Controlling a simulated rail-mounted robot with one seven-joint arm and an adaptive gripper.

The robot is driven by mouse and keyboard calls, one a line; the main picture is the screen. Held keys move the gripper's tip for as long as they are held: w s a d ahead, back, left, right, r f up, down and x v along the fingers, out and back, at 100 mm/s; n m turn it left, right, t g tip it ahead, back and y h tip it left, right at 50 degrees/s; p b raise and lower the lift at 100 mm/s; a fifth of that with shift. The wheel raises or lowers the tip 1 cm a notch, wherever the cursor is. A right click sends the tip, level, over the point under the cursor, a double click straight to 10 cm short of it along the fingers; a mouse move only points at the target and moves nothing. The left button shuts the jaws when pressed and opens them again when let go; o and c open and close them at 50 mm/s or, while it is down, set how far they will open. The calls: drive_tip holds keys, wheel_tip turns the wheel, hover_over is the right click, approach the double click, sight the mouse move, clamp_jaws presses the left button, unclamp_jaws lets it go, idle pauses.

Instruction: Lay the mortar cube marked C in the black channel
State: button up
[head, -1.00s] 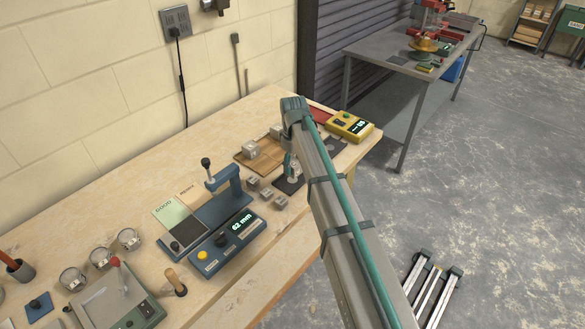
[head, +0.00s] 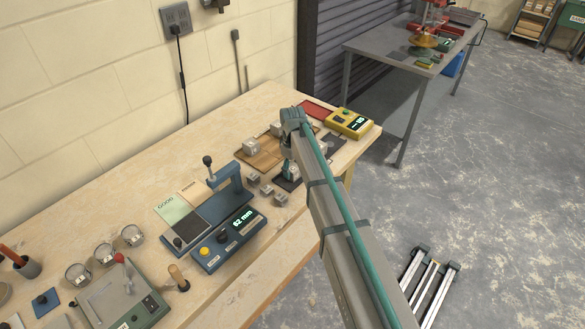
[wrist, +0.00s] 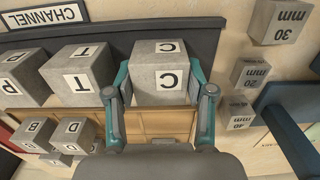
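The grey mortar cube marked C (wrist: 160,76) stands between the two teal fingers of my gripper (wrist: 160,90) in the wrist view. The fingers lie close against its two sides and look shut on it. The black channel (wrist: 110,37) runs behind and under the cubes. Cubes marked T (wrist: 80,75) and P (wrist: 20,78) sit in it to the left. Cube C is in line with them; whether it touches the channel floor is hidden. In the head view, my gripper (head: 290,168) is low over the channel (head: 288,185), and my arm hides part of it.
A wooden tray (head: 268,158) with more cubes lies beside the channel. Small size-marked cubes (head: 266,190) stand near the blue gauge (head: 225,235), which reads 62 mm. A yellow meter (head: 348,123) and a red mat (head: 316,108) are at the bench's far end.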

sight(292, 167)
drive_tip(key=o, duration=0.3)
drive_tip(key=shift+r+b, duration=1.9)
drive_tip(key=shift+r, duration=4.3)
